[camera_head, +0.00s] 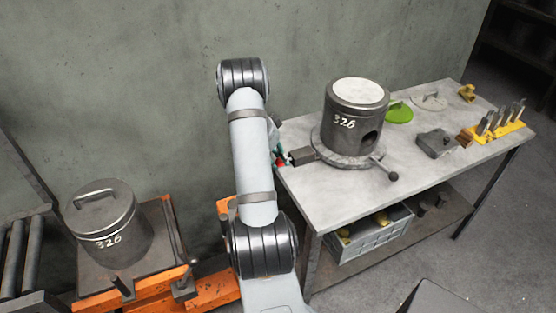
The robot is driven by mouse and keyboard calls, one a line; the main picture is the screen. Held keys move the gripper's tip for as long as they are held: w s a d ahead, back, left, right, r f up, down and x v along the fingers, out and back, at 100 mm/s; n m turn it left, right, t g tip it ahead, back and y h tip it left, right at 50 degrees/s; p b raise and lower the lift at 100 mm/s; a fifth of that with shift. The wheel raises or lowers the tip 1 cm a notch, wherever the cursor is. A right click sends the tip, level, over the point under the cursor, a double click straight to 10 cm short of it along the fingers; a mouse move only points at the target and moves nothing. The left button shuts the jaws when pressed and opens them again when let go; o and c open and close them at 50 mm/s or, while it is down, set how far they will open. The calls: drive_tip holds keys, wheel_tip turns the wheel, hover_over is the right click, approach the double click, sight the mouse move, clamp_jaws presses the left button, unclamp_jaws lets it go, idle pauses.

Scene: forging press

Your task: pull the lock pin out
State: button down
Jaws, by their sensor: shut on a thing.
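My gripper (279,150) is mostly hidden behind my arm. Only a small dark and teal part of it shows, at the left end of the table. A small red piece (283,162), which looks like the end of the lock pin, shows at its tip, and the gripper is shut on it. Just right of it is a dark grey block (302,156) at the left side of the round base (345,158). How far the pin sits in the block cannot be seen.
A lever with a ball knob (391,174) sticks out at the front right of the base. The table (420,165) also holds a green disc (399,112), a pale disc, a grey block and a yellow rack (500,127). A lidded cylinder (105,225) stands at left.

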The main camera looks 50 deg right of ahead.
idle(0.3)
drive_tip(key=w+a+b, duration=0.1)
drive_tip(key=b, duration=0.1)
drive_tip(key=a+b, duration=0.2)
drive_tip(key=b, duration=0.1)
drive_tip(key=shift+w, duration=0.35)
drive_tip(key=shift+a, duration=0.1)
drive_tip(key=c, duration=1.5)
unclamp_jaws()
drive_tip(key=shift+w+a, duration=0.1)
drive_tip(key=shift+w, duration=0.05)
drive_tip(key=shift+o, duration=0.3)
drive_tip(key=shift+r, duration=0.1)
